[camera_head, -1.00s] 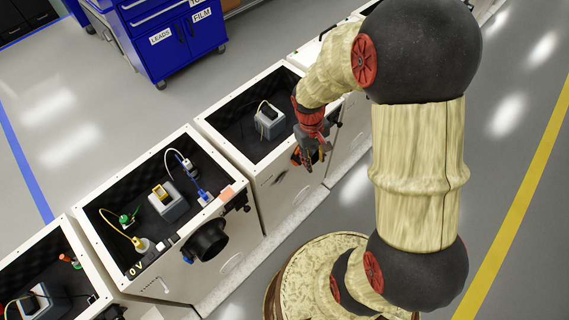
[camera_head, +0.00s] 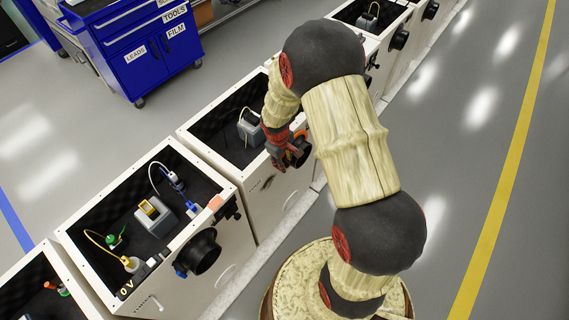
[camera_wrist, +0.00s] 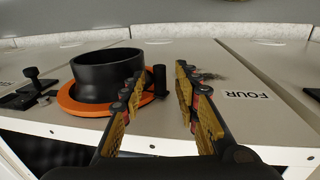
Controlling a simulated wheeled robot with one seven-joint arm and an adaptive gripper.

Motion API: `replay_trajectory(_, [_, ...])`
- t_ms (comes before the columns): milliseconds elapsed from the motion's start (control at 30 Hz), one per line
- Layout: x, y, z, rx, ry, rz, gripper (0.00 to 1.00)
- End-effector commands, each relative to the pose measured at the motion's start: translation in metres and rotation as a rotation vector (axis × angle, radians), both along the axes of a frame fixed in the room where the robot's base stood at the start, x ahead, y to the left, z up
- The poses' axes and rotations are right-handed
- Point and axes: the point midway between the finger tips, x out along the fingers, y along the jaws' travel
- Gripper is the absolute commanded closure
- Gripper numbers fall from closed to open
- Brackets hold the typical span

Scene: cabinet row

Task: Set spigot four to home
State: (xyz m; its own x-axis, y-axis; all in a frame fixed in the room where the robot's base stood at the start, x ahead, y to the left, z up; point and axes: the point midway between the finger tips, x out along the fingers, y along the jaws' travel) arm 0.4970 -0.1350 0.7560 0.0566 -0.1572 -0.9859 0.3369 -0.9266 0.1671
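In the wrist view, a wide black round spigot (camera_wrist: 105,75) stands out from a white cabinet front, with an orange ring (camera_wrist: 72,103) around its base. A short black post (camera_wrist: 159,79) rises at the ring's right side. A label reading FOUR (camera_wrist: 248,96) is to the right on the same panel. My gripper (camera_wrist: 157,84) is open, its two yellow-padded fingers apart, with the post showing in the gap between them; contact cannot be told. In the head view, my gripper (camera_head: 279,164) is at the cabinet front, just left of the black spigot (camera_head: 300,152), partly covering it.
A black latch (camera_wrist: 30,88) is on the panel at left. Open-topped white cabinets (camera_head: 75,240) form a row; the nearer one has a black spigot (camera_head: 198,252) and boxes with cables inside. A blue tool cart (camera_head: 150,50) stands behind. Floor at right is clear.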

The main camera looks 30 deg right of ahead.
Motion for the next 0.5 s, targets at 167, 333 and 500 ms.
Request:
replay_trajectory(167, [0.0007, -0.0014, -0.0082, 0.000, -0.001, 0.000, 0.69])
replay_trajectory(333, [0.0005, -0.0015, -0.0073, 0.000, -0.001, 0.000, 0.69])
replay_trajectory(500, [0.0004, -0.0014, -0.0074, 0.000, 0.000, 0.000, 0.79])
